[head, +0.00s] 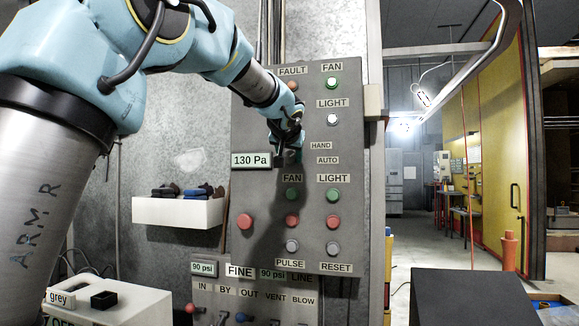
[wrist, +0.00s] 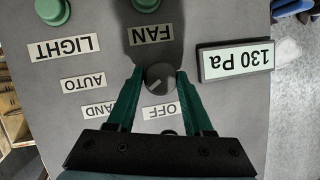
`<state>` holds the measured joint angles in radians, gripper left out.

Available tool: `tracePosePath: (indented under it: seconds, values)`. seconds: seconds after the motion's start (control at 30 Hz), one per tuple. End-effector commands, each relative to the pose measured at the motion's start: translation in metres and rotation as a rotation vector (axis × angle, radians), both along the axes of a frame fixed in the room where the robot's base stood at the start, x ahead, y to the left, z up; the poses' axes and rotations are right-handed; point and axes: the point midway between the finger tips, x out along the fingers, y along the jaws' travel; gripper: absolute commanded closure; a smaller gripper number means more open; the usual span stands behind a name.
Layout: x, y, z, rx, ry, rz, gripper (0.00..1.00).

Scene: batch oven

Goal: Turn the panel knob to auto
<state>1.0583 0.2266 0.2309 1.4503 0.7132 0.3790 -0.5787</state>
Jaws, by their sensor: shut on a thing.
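The panel knob (wrist: 159,78) is a small dark round knob on the grey panel (head: 258,125). In the wrist view, which shows the panel upside down, its pale mark lies on a slant from lower left to upper right. The AUTO label (wrist: 83,84) is left of it, the HAND label (wrist: 100,110) lower left, and the OFF label (wrist: 162,111) just below. My gripper (wrist: 160,74) has one green finger on each side of the knob and is shut on it. In the head view my gripper (head: 291,152) hides the knob; the AUTO label (head: 327,160) shows to its right.
A 130 Pa display (head: 251,160) is close left of my gripper. Green FAN (head: 292,194) and LIGHT (head: 333,195) buttons sit below, with red buttons (head: 246,222) lower. A white bin (head: 178,211) hangs on the wall to the left.

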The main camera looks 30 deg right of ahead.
Motion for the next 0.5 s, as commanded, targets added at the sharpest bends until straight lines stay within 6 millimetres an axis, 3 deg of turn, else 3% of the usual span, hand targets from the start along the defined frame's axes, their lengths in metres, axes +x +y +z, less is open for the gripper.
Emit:
tracePosePath:
  seconds: [0.03,0.5]
  values:
    - [-0.0007,-0.0009,-0.0093,0.021,-0.026,-0.001,1.0]
    - [-0.0016,-0.0018,-0.01,0.326,-0.307,0.001,1.0]
